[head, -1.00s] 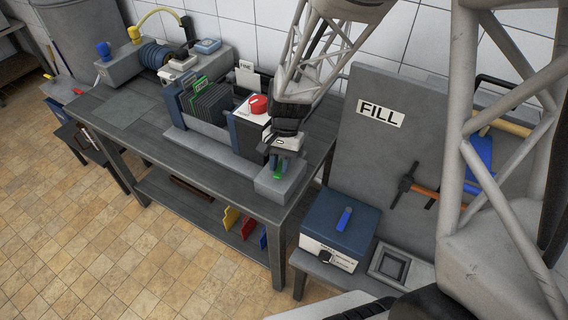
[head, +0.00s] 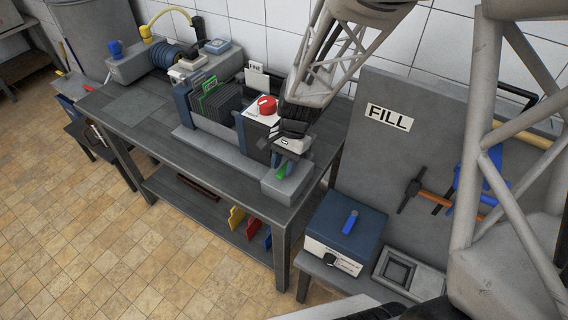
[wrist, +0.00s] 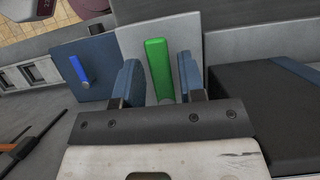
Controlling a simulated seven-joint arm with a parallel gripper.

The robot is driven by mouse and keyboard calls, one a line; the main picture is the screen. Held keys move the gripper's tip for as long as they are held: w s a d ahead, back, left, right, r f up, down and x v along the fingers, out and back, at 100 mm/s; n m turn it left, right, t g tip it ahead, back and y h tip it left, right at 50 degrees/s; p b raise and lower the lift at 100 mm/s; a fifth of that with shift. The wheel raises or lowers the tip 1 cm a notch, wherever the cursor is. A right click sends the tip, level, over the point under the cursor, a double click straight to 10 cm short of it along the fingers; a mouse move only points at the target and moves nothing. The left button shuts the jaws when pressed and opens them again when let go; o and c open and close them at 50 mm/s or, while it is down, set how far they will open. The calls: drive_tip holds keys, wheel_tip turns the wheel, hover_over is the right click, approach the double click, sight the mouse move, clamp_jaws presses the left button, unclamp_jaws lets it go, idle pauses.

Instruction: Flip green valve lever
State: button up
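The green valve lever (head: 282,173) stands on a grey block (head: 293,186) at the right front end of the workbench. In the wrist view the green lever (wrist: 157,68) lies between the two blue-padded fingers of my gripper (wrist: 160,82). Gaps show on both sides of the lever, and the fingers appear not to touch it. In the head view my gripper (head: 287,152) is open and hangs just above the lever, hiding its upper part.
A white-fronted box with a red knob (head: 267,105) stands close behind my gripper. A blue-topped box with a blue lever (head: 350,222) is on the lower bench at right, before a grey FILL panel (head: 388,117). A rack of dark plates (head: 218,105) stands left.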

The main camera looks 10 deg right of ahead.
drive_tip(key=shift+o, duration=0.8)
drive_tip(key=shift+v, duration=3.9)
drive_tip(key=s+d+r+n+t+h, duration=0.3)
drive_tip(key=s+r+n, duration=0.6)
drive_tip(key=s+r, duration=0.6)
drive_tip(key=shift+s+d+t, duration=0.2)
drive_tip(key=shift+s+t, duration=1.1)
drive_tip(key=shift+s, duration=0.8)
